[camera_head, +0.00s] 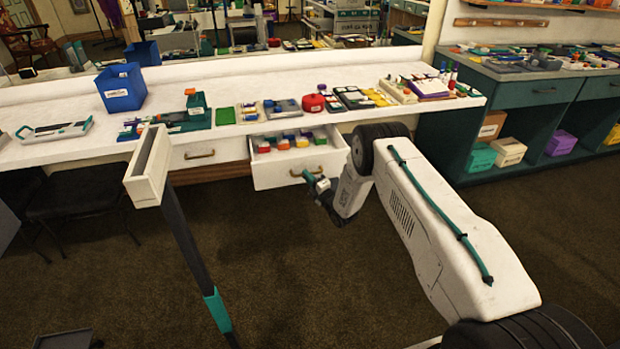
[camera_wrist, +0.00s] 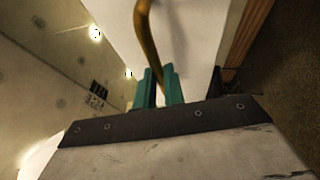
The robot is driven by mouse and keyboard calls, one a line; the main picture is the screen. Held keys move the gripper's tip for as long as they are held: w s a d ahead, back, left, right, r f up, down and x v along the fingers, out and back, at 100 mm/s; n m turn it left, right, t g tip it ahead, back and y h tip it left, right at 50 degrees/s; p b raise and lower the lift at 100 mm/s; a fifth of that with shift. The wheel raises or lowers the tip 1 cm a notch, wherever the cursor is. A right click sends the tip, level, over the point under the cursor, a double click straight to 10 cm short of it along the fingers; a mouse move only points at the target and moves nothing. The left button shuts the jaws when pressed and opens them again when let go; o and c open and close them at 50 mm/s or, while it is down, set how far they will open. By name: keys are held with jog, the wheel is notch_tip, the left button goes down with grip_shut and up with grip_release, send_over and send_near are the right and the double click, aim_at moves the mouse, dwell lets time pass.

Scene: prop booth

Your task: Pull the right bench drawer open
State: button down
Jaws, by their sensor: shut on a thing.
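The right bench drawer (camera_head: 276,172) is a white box pulled part of the way out from under the white bench top. Several small coloured items show inside it. Its brass handle (camera_head: 297,174) is on the front face. My gripper (camera_head: 311,181) is at the right end of this handle. In the wrist view the teal fingers of my gripper (camera_wrist: 160,80) are shut on the curved brass handle (camera_wrist: 148,35). The exact contact is partly hidden by the fingers.
A shut left drawer (camera_head: 196,153) sits beside the open one. The bench top (camera_head: 70,100) carries a blue bin (camera_head: 121,88), a red round case (camera_head: 313,103) and several small props. A slim stand (camera_head: 150,165) rises at left front. The carpet before the drawer is clear.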

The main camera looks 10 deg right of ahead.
jog(key=shift+a, duration=0.25)
jog(key=c, duration=1.5)
grip_release()
jog(key=shift+d, duration=0.15)
jog(key=v, duration=0.8)
jog(key=shift+d, duration=0.3)
jog(key=shift+w, duration=0.1)
